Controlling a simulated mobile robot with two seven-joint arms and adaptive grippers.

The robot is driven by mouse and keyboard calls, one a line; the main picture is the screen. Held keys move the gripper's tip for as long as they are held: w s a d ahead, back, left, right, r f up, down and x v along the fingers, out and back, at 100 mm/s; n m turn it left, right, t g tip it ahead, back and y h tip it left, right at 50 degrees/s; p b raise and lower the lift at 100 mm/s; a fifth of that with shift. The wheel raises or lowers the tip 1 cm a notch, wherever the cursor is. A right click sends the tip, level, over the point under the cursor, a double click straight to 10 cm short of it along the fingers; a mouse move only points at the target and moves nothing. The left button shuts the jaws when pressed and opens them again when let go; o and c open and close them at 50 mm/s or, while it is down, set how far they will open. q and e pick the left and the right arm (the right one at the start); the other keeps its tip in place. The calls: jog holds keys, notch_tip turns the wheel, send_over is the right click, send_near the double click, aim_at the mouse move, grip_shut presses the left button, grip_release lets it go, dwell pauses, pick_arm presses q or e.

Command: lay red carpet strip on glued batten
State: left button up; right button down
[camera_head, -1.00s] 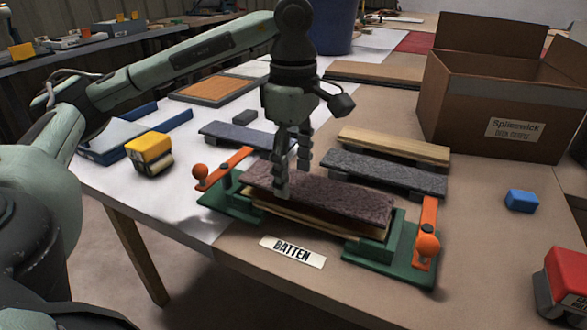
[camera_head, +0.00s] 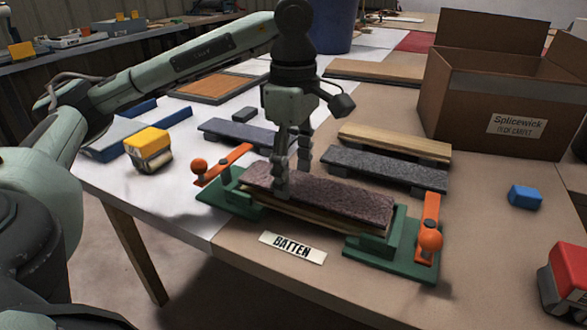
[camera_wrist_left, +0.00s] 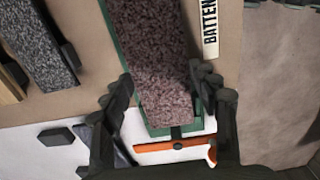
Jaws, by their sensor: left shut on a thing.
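The dull red-brown carpet strip (camera_head: 335,196) lies lengthwise over the pale wooden batten (camera_head: 312,217) in a green jig (camera_head: 382,252). Only a thin edge of the batten shows under it, and I cannot tell whether the two touch all along. My left gripper (camera_head: 291,182) points down and is shut on the strip near its left end, one finger on each long side. In the left wrist view the strip (camera_wrist_left: 153,55) runs between the fingers (camera_wrist_left: 160,90). Glue is hidden. My right gripper is out of view.
Orange clamp levers (camera_head: 430,232) stand at both jig ends, swung outward. A grey carpeted strip (camera_head: 385,168) and a bare batten (camera_head: 395,143) lie behind. A yellow-topped block (camera_head: 149,146), blue block (camera_head: 525,197) and cardboard box (camera_head: 490,110) stand around. The table's front edge is near the jig.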

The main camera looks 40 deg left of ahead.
pick_arm(q)
jog(key=shift+f+b, duration=0.55)
jog(key=shift+f, duration=0.1)
dwell(0.8)
jog(key=o, duration=1.2)
jog(key=shift+o, duration=0.2)
jog(key=shift+r+p, duration=2.6)
jog(key=shift+r, duration=0.95)
